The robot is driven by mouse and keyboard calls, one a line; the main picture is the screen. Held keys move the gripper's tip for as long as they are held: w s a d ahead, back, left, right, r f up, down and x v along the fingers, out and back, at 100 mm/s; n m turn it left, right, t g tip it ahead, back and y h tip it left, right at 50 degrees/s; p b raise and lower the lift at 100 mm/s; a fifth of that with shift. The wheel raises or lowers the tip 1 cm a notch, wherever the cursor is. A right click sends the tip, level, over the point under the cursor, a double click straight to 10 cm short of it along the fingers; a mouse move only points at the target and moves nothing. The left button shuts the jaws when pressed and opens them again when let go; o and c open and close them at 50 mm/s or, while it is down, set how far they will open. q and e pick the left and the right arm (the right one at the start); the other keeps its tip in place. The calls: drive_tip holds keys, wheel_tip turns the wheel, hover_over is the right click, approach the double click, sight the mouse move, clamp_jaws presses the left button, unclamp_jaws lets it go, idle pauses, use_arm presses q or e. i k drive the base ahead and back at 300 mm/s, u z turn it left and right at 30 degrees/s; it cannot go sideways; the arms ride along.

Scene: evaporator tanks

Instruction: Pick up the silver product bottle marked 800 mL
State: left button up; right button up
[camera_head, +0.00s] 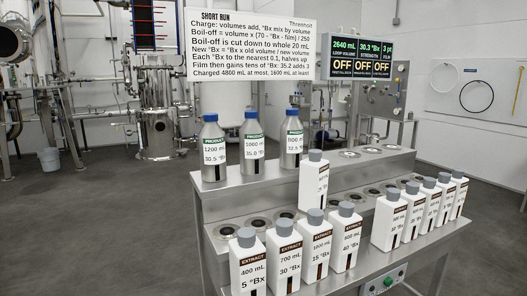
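Three silver product bottles with blue caps and green labels stand upright in a row on the upper steel shelf. The rightmost product bottle (291,143) has a label that appears to read 800 mL; the print is small. The middle product bottle (253,145) reads 1000 mL. The left product bottle (213,152) reads 1200 mL. A white extract bottle (314,184) stands in front of the rightmost silver bottle, close to its lower right side in the picture. Neither of my grippers is in view.
Several white extract bottles (288,262) with grey caps line the front of the steel stand (233,200). Empty round holes (259,223) lie behind them. The upper shelf right of the silver bottles has empty holes (349,154). A text board (250,44) and a display (359,58) show behind.

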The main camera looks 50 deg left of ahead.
sight(291, 130)
drive_tip(key=k, duration=0.7)
drive_tip(key=u, duration=1.85)
drive_tip(key=i, duration=0.3)
drive_tip(key=u, duration=0.1)
